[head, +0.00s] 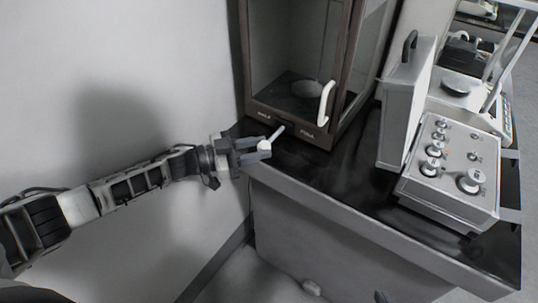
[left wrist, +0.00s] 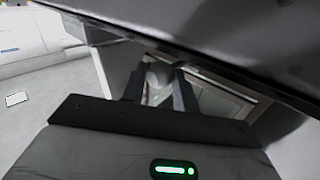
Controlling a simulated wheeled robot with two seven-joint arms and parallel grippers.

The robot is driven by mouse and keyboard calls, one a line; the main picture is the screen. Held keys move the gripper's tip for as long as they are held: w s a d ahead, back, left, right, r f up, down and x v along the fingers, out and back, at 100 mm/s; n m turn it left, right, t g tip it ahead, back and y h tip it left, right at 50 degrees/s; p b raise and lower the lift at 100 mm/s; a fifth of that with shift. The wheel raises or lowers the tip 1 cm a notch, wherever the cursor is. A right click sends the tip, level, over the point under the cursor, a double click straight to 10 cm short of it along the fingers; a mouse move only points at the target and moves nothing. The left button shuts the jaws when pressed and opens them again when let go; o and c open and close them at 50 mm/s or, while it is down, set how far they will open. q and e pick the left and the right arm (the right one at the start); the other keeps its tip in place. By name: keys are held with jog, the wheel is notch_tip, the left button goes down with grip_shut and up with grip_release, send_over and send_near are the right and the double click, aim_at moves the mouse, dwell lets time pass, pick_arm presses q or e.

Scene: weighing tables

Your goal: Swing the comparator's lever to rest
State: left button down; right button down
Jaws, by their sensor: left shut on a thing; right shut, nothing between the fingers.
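The comparator (head: 303,127) is a glass-fronted case with a dark brown frame, standing at the table's left end. Its pale lever (head: 277,132) sticks out at the low front and ends in a white knob. My left gripper (head: 262,149) is shut on the lever's knob, just off the table's left corner. In the left wrist view the knob (left wrist: 159,75) sits between the two dark fingers, close under a dark edge.
The case has a white door handle (head: 326,102) and a round pan (head: 306,88) inside. A grey upright case (head: 405,100) and a metal box with several knobs (head: 453,170) stand to the right on the dark table (head: 330,185). A wall is close behind my left arm.

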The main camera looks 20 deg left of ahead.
pick_arm(q)
jog(key=shift+d, duration=0.1)
jog(key=shift+m+g, duration=0.3)
jog(key=c, duration=1.1)
grip_release()
jog(key=shift+o, duration=0.2)
